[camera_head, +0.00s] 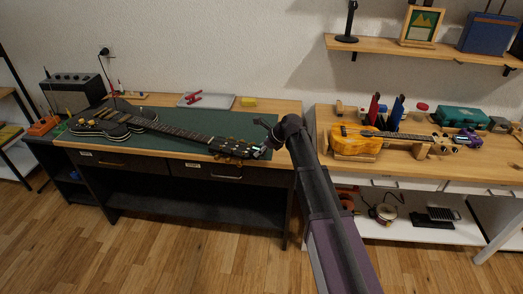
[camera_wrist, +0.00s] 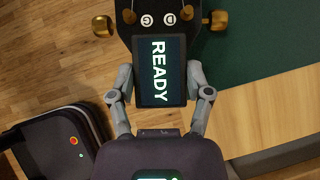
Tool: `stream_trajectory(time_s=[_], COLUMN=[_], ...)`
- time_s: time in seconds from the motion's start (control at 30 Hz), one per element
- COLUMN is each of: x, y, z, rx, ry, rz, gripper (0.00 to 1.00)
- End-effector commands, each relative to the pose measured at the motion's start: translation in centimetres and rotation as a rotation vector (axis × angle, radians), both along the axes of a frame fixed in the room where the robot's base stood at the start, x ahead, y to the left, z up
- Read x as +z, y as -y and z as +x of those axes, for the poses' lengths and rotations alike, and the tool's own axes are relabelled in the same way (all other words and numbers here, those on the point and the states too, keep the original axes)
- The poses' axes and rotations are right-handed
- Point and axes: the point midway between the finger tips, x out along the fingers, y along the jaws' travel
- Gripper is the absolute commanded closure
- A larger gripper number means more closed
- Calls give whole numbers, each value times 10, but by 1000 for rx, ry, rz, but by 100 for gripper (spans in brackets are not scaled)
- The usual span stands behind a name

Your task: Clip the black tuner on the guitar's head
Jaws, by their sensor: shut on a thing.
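The electric guitar (camera_head: 155,124) lies on the green mat, its dark head (camera_head: 231,147) near the bench's right end. My gripper (camera_head: 265,146) is beside the head's end. In the wrist view, my gripper (camera_wrist: 161,84) is shut on the black tuner (camera_wrist: 160,70), one finger on each side. The tuner's screen reads "READY". The guitar's head shows beyond the tuner with gold pegs (camera_wrist: 102,26). The tuner's upper end overlaps the head in this view; I cannot tell whether they touch. The tuner's clip is hidden.
A grey case (camera_head: 206,100) and a yellow block (camera_head: 248,102) lie behind the guitar. A second bench at right holds a yellow instrument (camera_head: 356,139) on wooden supports. A gap separates the benches.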

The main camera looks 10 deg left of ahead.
Motion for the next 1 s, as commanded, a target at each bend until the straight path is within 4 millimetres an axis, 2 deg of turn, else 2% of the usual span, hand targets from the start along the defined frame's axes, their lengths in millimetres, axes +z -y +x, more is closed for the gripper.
stream_trajectory(time_s=[0.97, 1.0], x=[0, 0], y=[-12, -12], z=[3, 3], rx=[0, 0], ry=[0, 0], rz=[0, 0], gripper=[81, 24])
